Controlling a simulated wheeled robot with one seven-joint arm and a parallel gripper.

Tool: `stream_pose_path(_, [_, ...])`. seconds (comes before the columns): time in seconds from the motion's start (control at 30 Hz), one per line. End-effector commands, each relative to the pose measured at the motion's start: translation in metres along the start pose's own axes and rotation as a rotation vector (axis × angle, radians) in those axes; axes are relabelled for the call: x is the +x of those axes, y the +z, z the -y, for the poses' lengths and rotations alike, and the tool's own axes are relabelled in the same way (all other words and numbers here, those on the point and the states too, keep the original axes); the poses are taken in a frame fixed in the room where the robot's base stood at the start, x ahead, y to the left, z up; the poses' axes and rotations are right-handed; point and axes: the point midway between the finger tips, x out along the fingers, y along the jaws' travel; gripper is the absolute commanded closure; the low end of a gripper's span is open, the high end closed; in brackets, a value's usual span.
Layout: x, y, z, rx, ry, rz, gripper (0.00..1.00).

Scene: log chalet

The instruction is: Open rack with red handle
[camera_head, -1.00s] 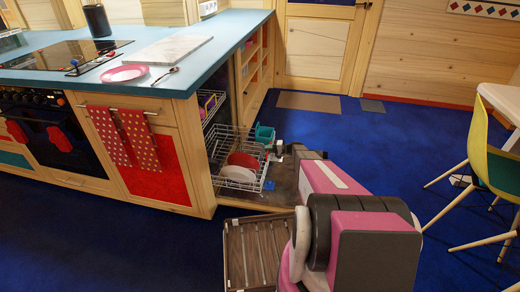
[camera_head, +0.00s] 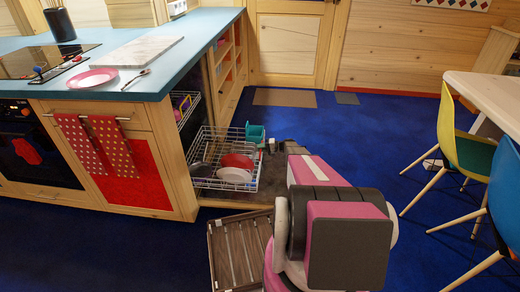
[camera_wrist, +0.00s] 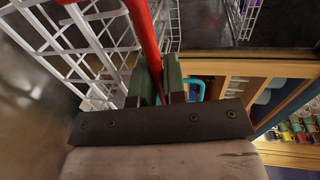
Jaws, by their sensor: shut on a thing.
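The white wire lower rack (camera_head: 215,182) stands out of the dishwasher over its lowered door, with a red bowl (camera_head: 238,161) and a white plate (camera_head: 234,174) in it. In the wrist view, the red handle (camera_wrist: 143,35) runs as a bar along the white wires of the rack (camera_wrist: 75,45). My gripper (camera_wrist: 159,80) is shut on the red handle, one dark finger on each side of it. In the head view, my gripper (camera_head: 268,146) is small at the rack's right side, and the red handle cannot be made out there.
An upper rack (camera_head: 184,107) sits inside the dishwasher. The teal counter (camera_head: 195,38) carries a pink plate (camera_head: 92,78), a board and a spoon. A yellow-green chair (camera_head: 462,140), a blue chair and a white table (camera_head: 495,95) stand at the right. Blue floor lies open between.

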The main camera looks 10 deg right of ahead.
Motion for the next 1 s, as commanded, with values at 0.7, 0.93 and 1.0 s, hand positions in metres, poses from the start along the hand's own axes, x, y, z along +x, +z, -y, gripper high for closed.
stream_pose_path(0.7, [-0.017,0.0,0.0,0.0,0.001,-0.002,0.64])
stream_pose_path(0.93, [-0.06,0.0,0.0,0.0,0.0,-0.002,0.64])
stream_pose_path(1.0, [-0.073,-0.001,0.0,0.0,0.001,-0.003,0.64])
